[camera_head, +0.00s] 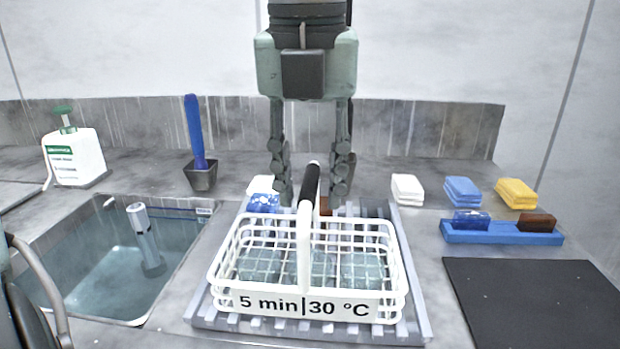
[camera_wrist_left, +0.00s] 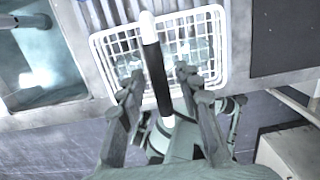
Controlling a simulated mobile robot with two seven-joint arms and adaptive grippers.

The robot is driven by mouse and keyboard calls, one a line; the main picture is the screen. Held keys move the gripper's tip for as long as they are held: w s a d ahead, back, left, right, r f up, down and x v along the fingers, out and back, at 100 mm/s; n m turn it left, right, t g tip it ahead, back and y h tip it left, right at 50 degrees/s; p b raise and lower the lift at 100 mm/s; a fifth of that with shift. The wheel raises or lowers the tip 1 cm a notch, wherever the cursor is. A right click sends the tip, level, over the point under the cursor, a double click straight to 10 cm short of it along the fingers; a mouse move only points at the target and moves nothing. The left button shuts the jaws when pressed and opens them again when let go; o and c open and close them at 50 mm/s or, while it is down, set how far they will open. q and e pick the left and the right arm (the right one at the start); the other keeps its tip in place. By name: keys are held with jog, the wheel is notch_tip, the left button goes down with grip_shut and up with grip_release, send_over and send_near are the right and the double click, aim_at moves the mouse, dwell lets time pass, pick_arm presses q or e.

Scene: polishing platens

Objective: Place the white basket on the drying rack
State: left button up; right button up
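The white basket (camera_head: 392,262) stands upright on the grey ribbed drying rack (camera_head: 415,318). Its front label reads "5 min|30 °C", and several clear bluish pieces lie inside. Its raised handle has a black grip (camera_head: 311,186), which also shows in the wrist view (camera_wrist_left: 155,72). My left gripper (camera_head: 311,188) points down over the basket's far side. In the wrist view its fingers (camera_wrist_left: 158,78) are spread on either side of the handle, with visible gaps. It is open and holds nothing. My right gripper is not seen in either view.
A sink with liquid and a grey cylinder (camera_head: 145,240) lies left of the rack. A white bottle (camera_head: 73,157) and a blue-handled brush in a holder (camera_head: 201,176) stand behind. Folded cloths (camera_head: 462,191), a blue tray (camera_head: 485,236) and a black mat (camera_head: 535,305) are at right.

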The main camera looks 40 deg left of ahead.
pick_arm(q)
notch_tip(320, 180, up, 12)
jog(key=s, duration=0.1)
jog(key=shift+s+d, duration=0.2)
jog(key=shift+d, duration=0.2)
dwell(0.4)
